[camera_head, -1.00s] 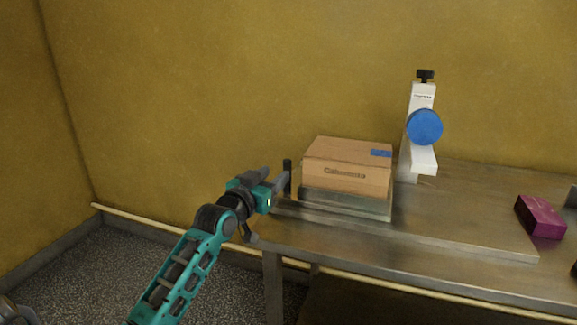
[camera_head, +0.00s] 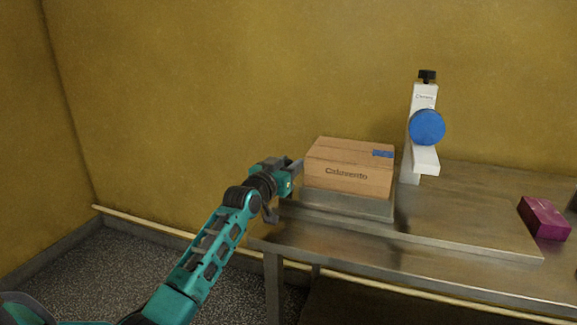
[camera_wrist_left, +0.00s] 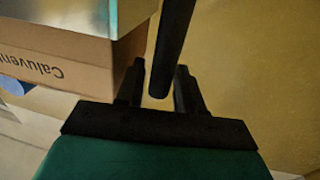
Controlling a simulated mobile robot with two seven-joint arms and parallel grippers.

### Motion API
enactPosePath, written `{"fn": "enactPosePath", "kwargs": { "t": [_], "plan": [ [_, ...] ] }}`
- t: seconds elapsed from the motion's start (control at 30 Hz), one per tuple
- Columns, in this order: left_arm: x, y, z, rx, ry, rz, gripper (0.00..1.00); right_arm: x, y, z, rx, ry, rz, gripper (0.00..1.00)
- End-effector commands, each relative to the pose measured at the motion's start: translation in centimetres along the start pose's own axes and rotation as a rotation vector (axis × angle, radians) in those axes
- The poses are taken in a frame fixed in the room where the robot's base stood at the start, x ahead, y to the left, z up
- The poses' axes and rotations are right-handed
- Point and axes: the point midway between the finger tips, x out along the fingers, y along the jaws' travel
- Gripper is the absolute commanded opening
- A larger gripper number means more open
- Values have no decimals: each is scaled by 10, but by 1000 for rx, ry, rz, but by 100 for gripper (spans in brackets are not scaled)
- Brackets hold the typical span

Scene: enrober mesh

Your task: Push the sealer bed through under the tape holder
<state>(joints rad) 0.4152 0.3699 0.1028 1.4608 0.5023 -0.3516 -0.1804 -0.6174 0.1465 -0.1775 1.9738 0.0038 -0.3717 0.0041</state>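The sealer bed (camera_head: 345,205) is a grey metal slab on the bench with a brown carton (camera_head: 345,179) on it. The tape holder (camera_head: 410,163), a white post with a blue disc, stands right of the carton, which is not under it. My left gripper (camera_head: 296,169) is at the bed's left end. In the upside-down left wrist view, the bed's dark upright handle (camera_wrist_left: 174,40) stands between my left fingers (camera_wrist_left: 160,85), with narrow gaps on both sides. The gripper looks open around it. The handle is hidden in the head view. My right gripper is not in view.
The metal bench (camera_head: 430,262) has a raised board (camera_head: 480,225) that runs right from the bed past the tape holder, with a clear surface. A magenta box (camera_head: 544,218) sits at the bench's right. A yellow wall (camera_head: 220,80) stands behind.

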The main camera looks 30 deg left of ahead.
Motion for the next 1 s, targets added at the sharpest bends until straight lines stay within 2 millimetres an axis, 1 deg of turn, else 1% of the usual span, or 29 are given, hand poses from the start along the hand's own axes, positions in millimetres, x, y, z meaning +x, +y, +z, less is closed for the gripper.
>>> {"fn": "enactPosePath", "kwargs": {
  "t": [0.03,0.37,1.0],
  "plan": [
    [0,0,0,0,0,0,32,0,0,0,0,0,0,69],
    [0,0,0,0,0,0,0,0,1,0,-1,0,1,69],
    [0,0,0,-1,-1,1,0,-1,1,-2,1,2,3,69]
  ]
}}
